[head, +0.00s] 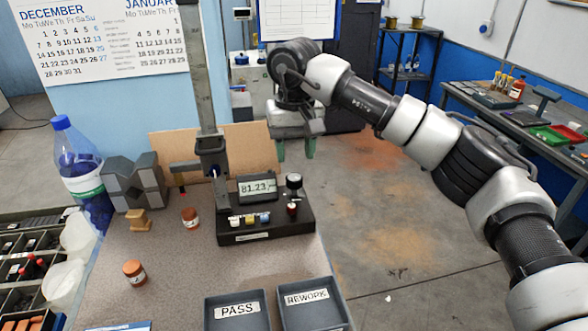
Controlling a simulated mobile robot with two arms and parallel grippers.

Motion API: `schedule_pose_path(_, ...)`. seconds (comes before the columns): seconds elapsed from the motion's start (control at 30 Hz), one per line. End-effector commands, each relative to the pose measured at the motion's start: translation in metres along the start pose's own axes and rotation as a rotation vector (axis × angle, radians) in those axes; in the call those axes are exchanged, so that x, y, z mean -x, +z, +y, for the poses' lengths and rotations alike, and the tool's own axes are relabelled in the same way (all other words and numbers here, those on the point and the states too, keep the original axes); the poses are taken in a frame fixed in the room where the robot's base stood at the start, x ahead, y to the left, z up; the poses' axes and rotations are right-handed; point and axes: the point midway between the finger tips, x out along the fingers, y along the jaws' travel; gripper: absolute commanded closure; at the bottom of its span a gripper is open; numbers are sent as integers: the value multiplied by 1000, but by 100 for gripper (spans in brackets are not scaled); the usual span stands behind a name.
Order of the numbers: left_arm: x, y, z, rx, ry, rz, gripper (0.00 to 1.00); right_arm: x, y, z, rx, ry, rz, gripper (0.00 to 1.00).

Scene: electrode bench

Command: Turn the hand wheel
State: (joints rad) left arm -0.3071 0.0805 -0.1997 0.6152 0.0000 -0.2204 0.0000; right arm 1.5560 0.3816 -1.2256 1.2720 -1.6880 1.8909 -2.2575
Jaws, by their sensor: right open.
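A black height gauge (265,229) stands on the bench, with a tall grey column, a display reading about 81.23 and a row of small buttons. At its right end is a small dark round knob (293,181) on a short stem, which may be the hand wheel; a small dark red knob (292,208) sits below it. My right gripper (296,150) points down with its greenish fingers apart, empty. In the picture it is just above the round knob, with no visible contact. My left gripper is out of view.
PASS (238,311) and REWORK (309,301) trays lie at the bench front. A blue-capped bottle (85,175), grey V-shaped blocks (131,182), a small wooden block (138,222) and two orange-brown jars (190,217) (134,272) stand left. A brown board (168,147) stands behind the gauge.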

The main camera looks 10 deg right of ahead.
Motion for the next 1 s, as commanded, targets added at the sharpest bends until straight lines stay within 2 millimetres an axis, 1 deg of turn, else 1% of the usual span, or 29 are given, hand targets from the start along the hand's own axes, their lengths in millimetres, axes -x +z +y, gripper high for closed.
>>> schedule_pose_path(0.03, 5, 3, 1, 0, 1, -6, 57, -9, 1, 0, 1, 0, -3, 53)
schedule_pose_path(0.17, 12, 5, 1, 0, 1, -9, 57, -33, 1, 0, 0, 1, -3, 53)
schedule_pose_path(0.33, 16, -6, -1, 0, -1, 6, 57, -54, 0, 0, -1, 1, -2, 53)
schedule_pose_path(0.5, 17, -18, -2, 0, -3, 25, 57, -62, 0, 0, 0, 0, 0, 53)
schedule_pose_path(0.73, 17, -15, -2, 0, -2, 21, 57, -62, 0, 0, 0, 0, 0, 53)
schedule_pose_path(0.93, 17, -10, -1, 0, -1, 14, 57, -62, 0, 0, 0, 0, 0, 83)
schedule_pose_path(0.97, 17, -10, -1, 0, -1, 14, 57, -62, 0, 0, 0, 0, 0, 87)
schedule_pose_path(1.0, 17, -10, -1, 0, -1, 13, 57, -62, 0, 0, 0, 0, 0, 87)
